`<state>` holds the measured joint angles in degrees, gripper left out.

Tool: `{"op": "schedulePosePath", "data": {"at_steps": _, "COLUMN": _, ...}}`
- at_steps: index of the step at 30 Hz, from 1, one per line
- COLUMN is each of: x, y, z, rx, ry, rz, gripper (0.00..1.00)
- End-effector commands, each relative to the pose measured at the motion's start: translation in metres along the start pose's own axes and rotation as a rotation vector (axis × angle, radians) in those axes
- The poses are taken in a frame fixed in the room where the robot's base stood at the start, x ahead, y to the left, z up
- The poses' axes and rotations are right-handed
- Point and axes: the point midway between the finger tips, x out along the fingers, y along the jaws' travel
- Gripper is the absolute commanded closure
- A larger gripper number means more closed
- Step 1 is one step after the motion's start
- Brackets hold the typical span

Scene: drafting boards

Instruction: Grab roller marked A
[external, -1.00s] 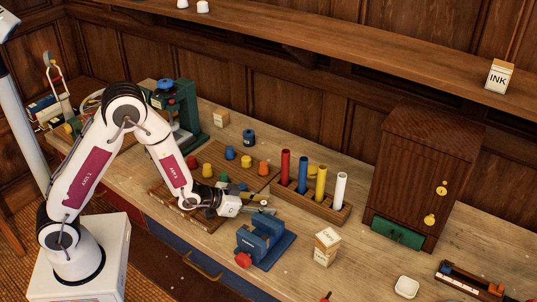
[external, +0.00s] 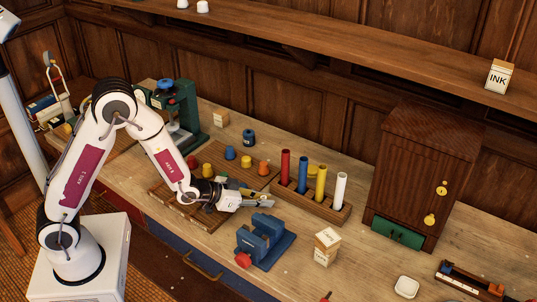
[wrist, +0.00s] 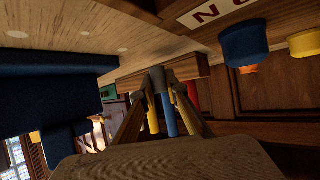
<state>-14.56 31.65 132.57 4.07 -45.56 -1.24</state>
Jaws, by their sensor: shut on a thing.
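No letter A can be read in either view, so I cannot tell which thing is the roller marked A. My gripper (external: 268,201) is above the bench, between the peg board and the blue clamp-like device. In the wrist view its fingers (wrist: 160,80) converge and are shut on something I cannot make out. Small coloured knobs, including a blue one (external: 230,153) and an orange one (external: 264,168), stand on the wooden board (external: 222,148). Upright red (external: 285,165), blue (external: 303,175), yellow (external: 321,181) and white (external: 340,190) cylinders stand in a wooden rack (external: 325,210).
The blue clamp-like device (external: 265,240) with a red knob sits just in front of my gripper. A small box (external: 327,247) stands to its right. A wooden cabinet (external: 415,180) stands at the back right, and a green press (external: 185,110) at the back left.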

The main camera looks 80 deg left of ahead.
Motion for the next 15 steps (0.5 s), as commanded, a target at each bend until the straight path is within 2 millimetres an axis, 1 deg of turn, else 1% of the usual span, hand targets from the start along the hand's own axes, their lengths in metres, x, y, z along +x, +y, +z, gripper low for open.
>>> {"op": "schedulePosePath", "data": {"at_steps": 1, "x": -0.003, "y": 0.0, "z": -0.007, "rx": 0.0, "ry": 0.005, "rz": 0.0, "gripper": 1.0}}
{"op": "schedulePosePath", "data": {"at_steps": 15, "x": -0.028, "y": 0.0, "z": -0.053, "rx": -0.001, "ry": 0.005, "rz": 0.0, "gripper": 1.0}}
